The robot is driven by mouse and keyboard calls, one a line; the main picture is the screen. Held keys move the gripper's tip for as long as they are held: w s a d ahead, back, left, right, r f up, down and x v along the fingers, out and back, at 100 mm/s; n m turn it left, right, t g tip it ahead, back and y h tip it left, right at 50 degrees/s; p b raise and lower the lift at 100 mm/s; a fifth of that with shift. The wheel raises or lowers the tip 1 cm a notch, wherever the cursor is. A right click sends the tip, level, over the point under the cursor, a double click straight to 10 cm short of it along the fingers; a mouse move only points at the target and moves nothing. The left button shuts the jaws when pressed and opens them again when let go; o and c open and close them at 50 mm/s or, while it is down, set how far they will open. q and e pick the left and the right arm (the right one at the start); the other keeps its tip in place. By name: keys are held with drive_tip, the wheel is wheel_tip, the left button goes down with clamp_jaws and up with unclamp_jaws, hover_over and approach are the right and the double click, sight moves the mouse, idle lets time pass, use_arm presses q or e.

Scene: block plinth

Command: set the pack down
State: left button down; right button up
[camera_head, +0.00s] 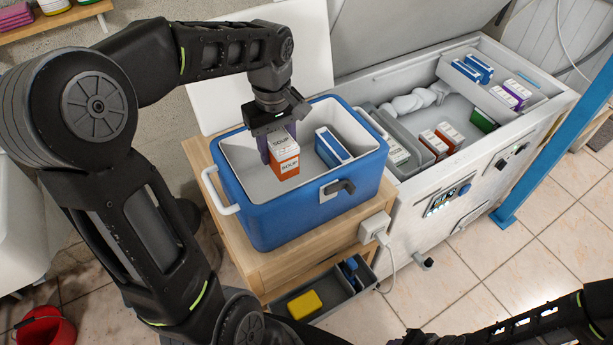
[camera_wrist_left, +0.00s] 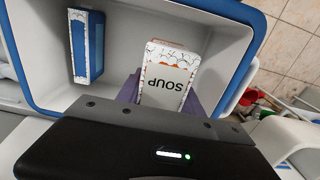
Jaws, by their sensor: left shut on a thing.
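An orange and white pack labelled SOUP (camera_head: 284,160) is held in my left gripper (camera_head: 281,140), inside the mouth of the blue cooler box (camera_head: 300,222). In the left wrist view the pack (camera_wrist_left: 171,80) shows its white SOUP top between the purple-grey fingers (camera_wrist_left: 165,92), over the box's pale interior. I cannot tell whether its base touches the floor of the box. A blue and white pack (camera_head: 332,146) stands in the same box, to the right of the held pack; it also shows in the left wrist view (camera_wrist_left: 87,45).
A white chest freezer (camera_head: 440,205) at the right holds several packs. The cooler's raised lid (camera_head: 222,85) is behind; a blue post (camera_head: 560,150) stands far right.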

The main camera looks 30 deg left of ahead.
use_arm(q)
drive_tip(key=shift+w+f, duration=0.2)
drive_tip(key=shift+f, duration=0.2)
drive_tip(key=shift+s, duration=0.1)
hover_over(282, 190)
drive_tip(key=shift+f+p, duration=0.45)
drive_tip(key=shift+f, duration=2.65)
drive_tip(key=shift+f+p, duration=0.3)
drive_tip(key=shift+f, duration=1.55)
